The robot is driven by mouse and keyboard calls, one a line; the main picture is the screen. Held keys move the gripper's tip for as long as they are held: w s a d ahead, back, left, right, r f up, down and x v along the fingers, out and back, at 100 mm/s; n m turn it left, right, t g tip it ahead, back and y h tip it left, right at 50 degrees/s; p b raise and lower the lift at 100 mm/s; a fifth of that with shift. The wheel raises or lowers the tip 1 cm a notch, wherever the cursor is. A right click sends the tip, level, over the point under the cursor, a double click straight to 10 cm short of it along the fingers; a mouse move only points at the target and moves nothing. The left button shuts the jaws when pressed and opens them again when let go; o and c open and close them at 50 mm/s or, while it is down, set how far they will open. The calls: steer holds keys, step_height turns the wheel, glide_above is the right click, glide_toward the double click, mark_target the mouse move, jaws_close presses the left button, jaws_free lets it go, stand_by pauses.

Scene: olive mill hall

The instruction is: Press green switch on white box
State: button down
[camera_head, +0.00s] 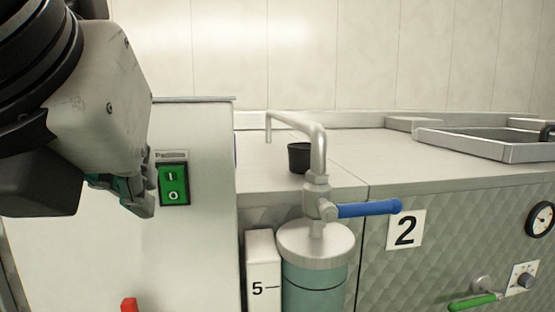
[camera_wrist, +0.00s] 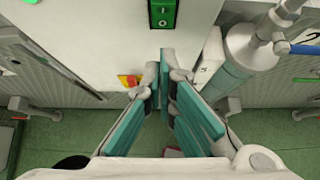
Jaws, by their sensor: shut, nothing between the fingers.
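The white box (camera_head: 206,250) stands at the left in the head view, and its front also shows in the wrist view (camera_wrist: 100,35). The green switch (camera_head: 173,184), marked I and 0 in a black frame, is on its front face. In the wrist view the green switch (camera_wrist: 163,14) is at the top edge, partly cut off. My gripper (camera_head: 140,207) is just left of the switch in the head view, partly hidden by its own housing. In the wrist view my gripper (camera_wrist: 164,62) has its teal fingers together and empty, below the switch. Contact with the box cannot be told.
A red switch on a yellow plate (camera_wrist: 129,80) sits lower on the box. Right of the box are a teal cylinder (camera_head: 314,285), a tap with a blue lever (camera_head: 368,209), a black cup (camera_head: 299,157) and a metal counter (camera_head: 400,165). Green floor (camera_wrist: 70,135) lies below.

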mark_target(168, 179)
steer(key=shift+w+a+f, duration=0.25)
steer(key=shift+w+f, duration=0.05)
steer(key=shift+w, duration=0.8)
steer(key=shift+w+a+f, duration=0.3)
steer(key=shift+w, duration=0.85)
steer(key=shift+w+a+f, duration=0.25)
steer(key=shift+w+f, duration=0.05)
steer(key=shift+w, duration=0.8)
steer(key=shift+r, duration=0.1)
steer(key=p, duration=0.3)
steer(key=shift+w+r+g, duration=0.25)
steer(key=shift+r+g, duration=0.05)
steer(key=shift+g, duration=0.1)
steer(key=shift+w+a+f, duration=0.1)
steer(key=shift+w+f, duration=0.05)
steer(key=shift+f, duration=0.05)
steer(key=shift+r, duration=0.15)
steer(key=shift+r+p, duration=0.65)
steer(key=shift+p, duration=0.05)
